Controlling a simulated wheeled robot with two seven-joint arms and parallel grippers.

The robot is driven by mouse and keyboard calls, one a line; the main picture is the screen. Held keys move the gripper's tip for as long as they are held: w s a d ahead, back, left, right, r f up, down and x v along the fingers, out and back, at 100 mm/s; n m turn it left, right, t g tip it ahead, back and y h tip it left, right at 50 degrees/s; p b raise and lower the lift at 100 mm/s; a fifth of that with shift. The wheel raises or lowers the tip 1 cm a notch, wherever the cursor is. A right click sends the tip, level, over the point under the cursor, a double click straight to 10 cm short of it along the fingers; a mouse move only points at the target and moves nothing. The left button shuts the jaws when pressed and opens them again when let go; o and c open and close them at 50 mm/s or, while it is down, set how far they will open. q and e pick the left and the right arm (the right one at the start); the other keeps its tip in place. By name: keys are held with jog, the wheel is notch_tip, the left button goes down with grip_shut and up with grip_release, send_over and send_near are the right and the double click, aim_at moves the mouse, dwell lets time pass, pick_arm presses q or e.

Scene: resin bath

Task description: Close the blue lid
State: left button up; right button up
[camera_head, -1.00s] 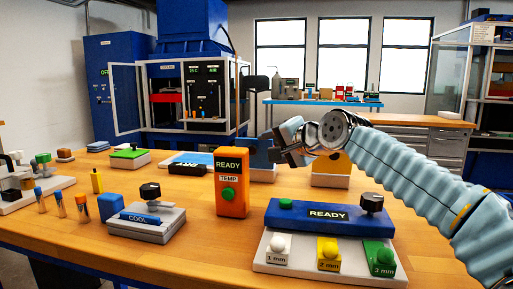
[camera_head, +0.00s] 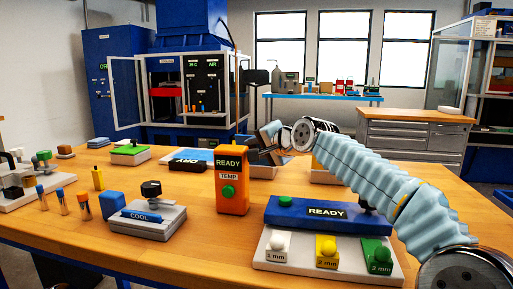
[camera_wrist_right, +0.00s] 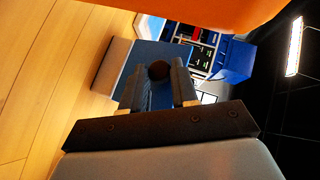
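The blue lid (camera_wrist_right: 160,50) shows in the right wrist view as a blue panel with a dark round knob (camera_wrist_right: 158,70) on it. My right gripper (camera_head: 264,150) is just right of the orange box's top. In the wrist view its two fingers (camera_wrist_right: 158,84) are apart, with the knob in line between their tips; I cannot tell whether they touch it. My left gripper is not in view.
The orange box (camera_head: 232,182) stands close beside my right gripper. The blue READY unit (camera_head: 320,214) with white, yellow and green buttons is in front. A COOL unit (camera_head: 148,218) and several vials stand left. Bare wood lies at the front left.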

grip_shut()
jog(key=w+g+p, duration=0.1)
jog(key=p, duration=0.1)
jog(key=w+r+m+g+p, duration=0.1)
jog(key=p, duration=0.2)
jog(key=shift+d, duration=0.35)
jog(key=o, duration=0.8)
grip_release()
jog(key=shift+r, duration=0.1)
jog(key=shift+s, duration=0.1)
